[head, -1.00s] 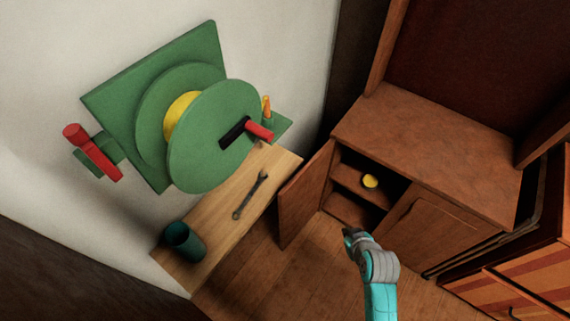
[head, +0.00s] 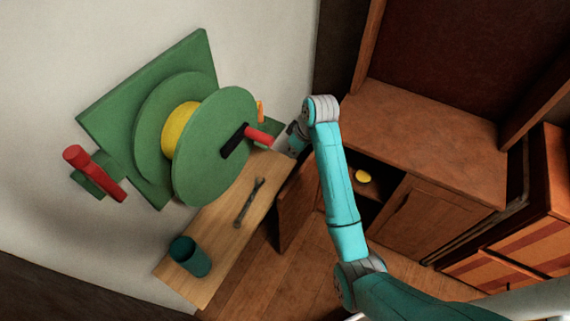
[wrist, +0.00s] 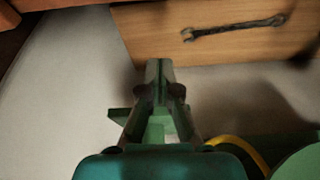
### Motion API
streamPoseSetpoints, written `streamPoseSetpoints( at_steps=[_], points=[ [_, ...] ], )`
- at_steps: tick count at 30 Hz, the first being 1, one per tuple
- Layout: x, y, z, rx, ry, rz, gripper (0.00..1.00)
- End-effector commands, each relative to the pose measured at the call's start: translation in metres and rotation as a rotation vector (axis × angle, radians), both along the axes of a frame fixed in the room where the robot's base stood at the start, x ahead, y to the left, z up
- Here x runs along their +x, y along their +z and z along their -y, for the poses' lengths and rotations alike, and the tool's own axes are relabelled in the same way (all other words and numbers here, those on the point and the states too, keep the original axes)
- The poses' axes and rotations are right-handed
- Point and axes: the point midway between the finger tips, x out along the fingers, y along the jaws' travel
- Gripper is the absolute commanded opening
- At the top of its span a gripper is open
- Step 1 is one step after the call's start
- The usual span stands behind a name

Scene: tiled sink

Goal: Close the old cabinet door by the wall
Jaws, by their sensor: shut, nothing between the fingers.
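The wooden cabinet (head: 440,140) stands against the wall in the head view. Its left door (head: 294,208) stands open, swung outward beside the wooden bench; my arm hides part of the door and the cabinet opening. The right door (head: 425,215) is shut. My gripper (head: 289,146) is above and just left of the open door's upper part, between it and the green reel, partly hidden by my wrist. In the wrist view its fingers (wrist: 160,72) are shut and empty, seen over the pale wall; no contact with the door shows.
A green reel (head: 222,140) with a red handle is on the wall at left. The wooden bench (head: 225,240) holds a wrench (head: 249,202) and a dark green cup (head: 189,257). A yellow round item (head: 362,176) is inside the cabinet. A striped drawer unit (head: 520,240) stands at right.

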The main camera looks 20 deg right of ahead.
Motion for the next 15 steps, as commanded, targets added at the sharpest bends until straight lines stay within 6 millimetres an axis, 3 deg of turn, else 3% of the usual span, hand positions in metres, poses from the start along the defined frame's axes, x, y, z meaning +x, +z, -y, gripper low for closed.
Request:
streamPoseSetpoints(
  at_steps=[15],
  points=[
    [0.021,-0.073,-0.014,0.0,-0.001,-0.002,0.0]
  ],
)
